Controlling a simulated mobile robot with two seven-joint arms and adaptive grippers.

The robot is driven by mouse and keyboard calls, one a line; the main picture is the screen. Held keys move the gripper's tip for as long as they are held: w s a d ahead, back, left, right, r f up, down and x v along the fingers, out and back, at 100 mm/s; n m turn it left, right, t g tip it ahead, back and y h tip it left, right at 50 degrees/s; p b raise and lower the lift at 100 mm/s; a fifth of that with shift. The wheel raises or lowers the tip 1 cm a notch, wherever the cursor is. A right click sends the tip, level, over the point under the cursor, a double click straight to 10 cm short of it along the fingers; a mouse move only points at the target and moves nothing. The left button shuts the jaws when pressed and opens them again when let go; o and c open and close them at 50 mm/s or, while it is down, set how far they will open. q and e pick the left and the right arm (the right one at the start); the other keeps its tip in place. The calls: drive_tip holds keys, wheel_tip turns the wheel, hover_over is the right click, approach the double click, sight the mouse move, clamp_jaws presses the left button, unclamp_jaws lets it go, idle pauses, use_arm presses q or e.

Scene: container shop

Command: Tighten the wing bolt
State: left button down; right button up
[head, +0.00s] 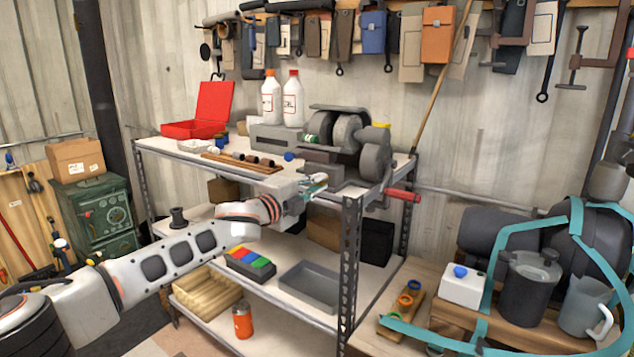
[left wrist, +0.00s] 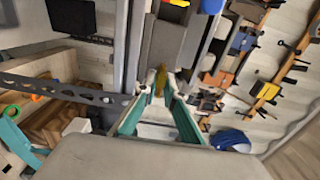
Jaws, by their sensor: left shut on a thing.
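My left gripper (head: 316,184) reaches the front edge of the workbench, just below and left of the grey bench grinder (head: 347,140). In the left wrist view its two teal-lined fingers (left wrist: 160,92) converge on a small brass-yellow piece, which appears to be the wing bolt (left wrist: 160,80). The gripper is shut on it. The piece stands against a grey machine part (left wrist: 165,40). In the head view the gripper and the grinder's lower parts hide the wing bolt. How far it is screwed in cannot be told. My right gripper is in neither view.
A red-handled crank (head: 403,195) sticks out right of the grinder. The metal shelf post (head: 350,265) stands close to the left gripper. Two white bottles (head: 281,98) and an open red toolbox (head: 200,112) stand on the bench. A grey tray (head: 311,284) lies on the shelf below.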

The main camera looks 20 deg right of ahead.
use_arm(q)
drive_tip(key=shift+w+r, duration=0.1)
drive_tip(key=shift+r, duration=0.1)
idle(0.3)
drive_tip(key=c, duration=2.3)
unclamp_jaws()
drive_tip(key=shift+f, duration=0.1)
drive_tip(key=shift+a+f, duration=0.1)
drive_tip(key=v, duration=1.2)
